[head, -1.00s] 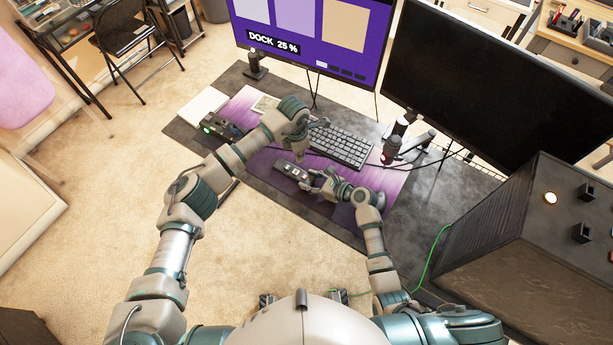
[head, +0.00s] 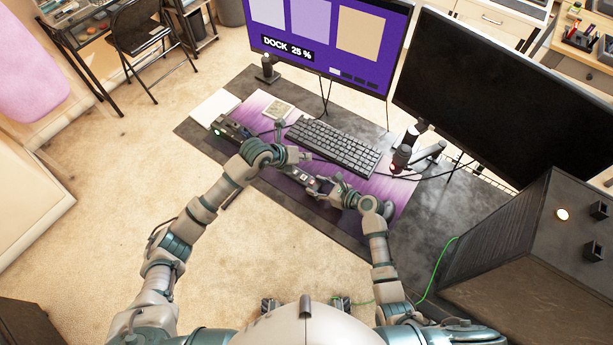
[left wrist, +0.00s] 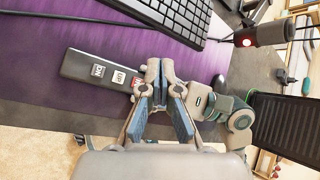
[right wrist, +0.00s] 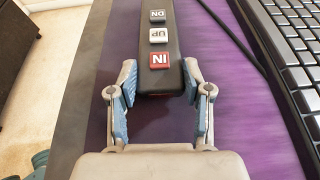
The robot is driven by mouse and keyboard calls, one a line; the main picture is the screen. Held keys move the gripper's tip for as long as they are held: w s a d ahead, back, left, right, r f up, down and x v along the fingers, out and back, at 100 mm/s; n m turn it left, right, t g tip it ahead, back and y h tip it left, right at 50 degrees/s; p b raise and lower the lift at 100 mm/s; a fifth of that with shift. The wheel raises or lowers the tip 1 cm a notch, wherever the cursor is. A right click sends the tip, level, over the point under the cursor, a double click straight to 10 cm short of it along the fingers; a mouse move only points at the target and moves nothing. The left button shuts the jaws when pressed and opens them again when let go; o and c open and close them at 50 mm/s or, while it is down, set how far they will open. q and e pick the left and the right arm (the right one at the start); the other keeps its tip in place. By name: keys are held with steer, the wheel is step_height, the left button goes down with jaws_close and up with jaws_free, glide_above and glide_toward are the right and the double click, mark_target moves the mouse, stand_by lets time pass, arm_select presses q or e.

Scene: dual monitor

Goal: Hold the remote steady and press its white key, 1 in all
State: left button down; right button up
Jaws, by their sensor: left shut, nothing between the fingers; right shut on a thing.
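The remote is a dark bar (head: 303,178) over the front of the purple mat. In the right wrist view the remote (right wrist: 176,50) carries a grey key (right wrist: 157,15), a white key (right wrist: 158,35) marked UP and a red key (right wrist: 159,60). My right gripper (right wrist: 159,80) is shut on the remote's end beside the red key; it also shows in the head view (head: 335,187). My left gripper (head: 304,156) is shut and empty by the remote. In the left wrist view its fingertips (left wrist: 160,66) appear beside the red key, right of the white key (left wrist: 118,76); their height above it is unclear.
A keyboard (head: 335,142) lies behind the remote. A dark cylinder (head: 401,157) with a red light stands to the right. A dark device with a green light (head: 230,129) is at the left. Two monitors stand behind; the left monitor (head: 330,60) reads DOCK 25 %.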

mark_target(303, 177)
steer(key=shift+a, duration=0.15)
arm_select(q)
steer(key=f, duration=0.7)
steer(key=shift+a+f, duration=0.2)
steer(key=shift+f, duration=0.75)
steer(key=shift+a, duration=0.2)
arm_select(e)
steer(key=shift+a, duration=0.2)
arm_select(q)
steer(key=shift+d, duration=0.15)
arm_select(e)
steer(key=shift+d, duration=0.1)
arm_select(q)
steer(key=shift+f, duration=0.3)
